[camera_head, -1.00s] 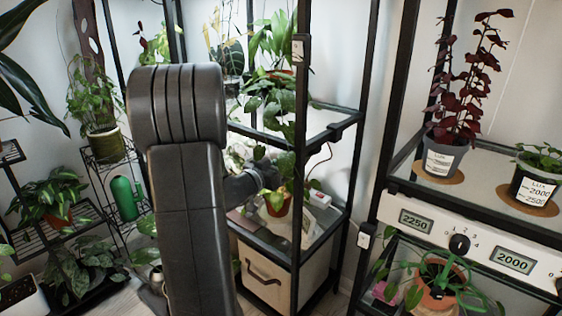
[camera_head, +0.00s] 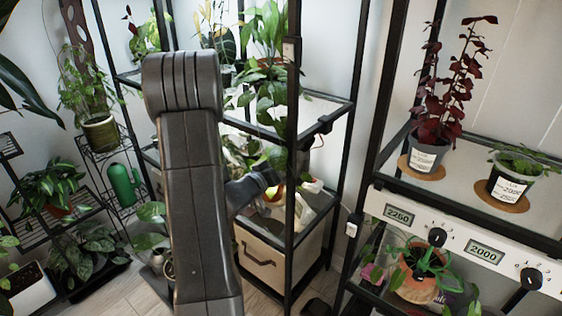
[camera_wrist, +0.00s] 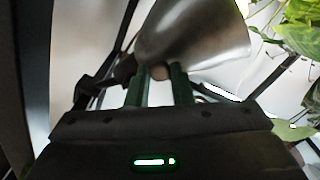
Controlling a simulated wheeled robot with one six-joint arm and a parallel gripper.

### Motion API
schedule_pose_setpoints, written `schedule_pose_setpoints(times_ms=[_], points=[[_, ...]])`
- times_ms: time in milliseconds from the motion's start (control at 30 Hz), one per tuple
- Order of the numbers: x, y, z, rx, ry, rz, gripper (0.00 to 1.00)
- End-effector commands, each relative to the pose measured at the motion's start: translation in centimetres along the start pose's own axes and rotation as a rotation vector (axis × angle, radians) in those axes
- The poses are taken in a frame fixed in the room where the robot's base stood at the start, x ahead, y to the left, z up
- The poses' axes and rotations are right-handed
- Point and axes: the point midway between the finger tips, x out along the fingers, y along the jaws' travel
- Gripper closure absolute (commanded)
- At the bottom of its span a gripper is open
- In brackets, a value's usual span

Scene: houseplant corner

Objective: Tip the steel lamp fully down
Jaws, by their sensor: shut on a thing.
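The steel lamp's brushed metal shade (camera_wrist: 195,35) fills the top middle of the wrist view. Its wide end faces down and to the right, and it looks tilted. My gripper (camera_wrist: 160,88) has its two green fingers just below the shade, shut on a small rounded piece (camera_wrist: 160,71) at the shade's lower edge, which seems to be part of the lamp. The fingers partly hide this piece. In the head view my arm blocks the middle, and I cannot make out the lamp or the fingers there.
A black-framed glass shelf rack with leafy plants stands behind my arm, with a beige storage box (camera_head: 262,262) low in it. At right, a shelf holds a dark-red plant (camera_head: 447,95) above a white panel with a black dial (camera_head: 437,237). Leaves (camera_wrist: 300,30) hang right of the lamp.

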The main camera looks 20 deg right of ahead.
Motion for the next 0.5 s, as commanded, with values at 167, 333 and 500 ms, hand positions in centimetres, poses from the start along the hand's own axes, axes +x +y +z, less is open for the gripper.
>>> schedule_pose_setpoints(times_ms=[167,333,500], points=[[-0.03,-0.03,0.09,-0.003,-0.001,-0.001,1.00],[-0.03,-0.03,0.09,-0.002,-0.001,-0.001,0.78],[-0.03,-0.03,0.07,-0.001,-0.001,-0.001,0.58]])
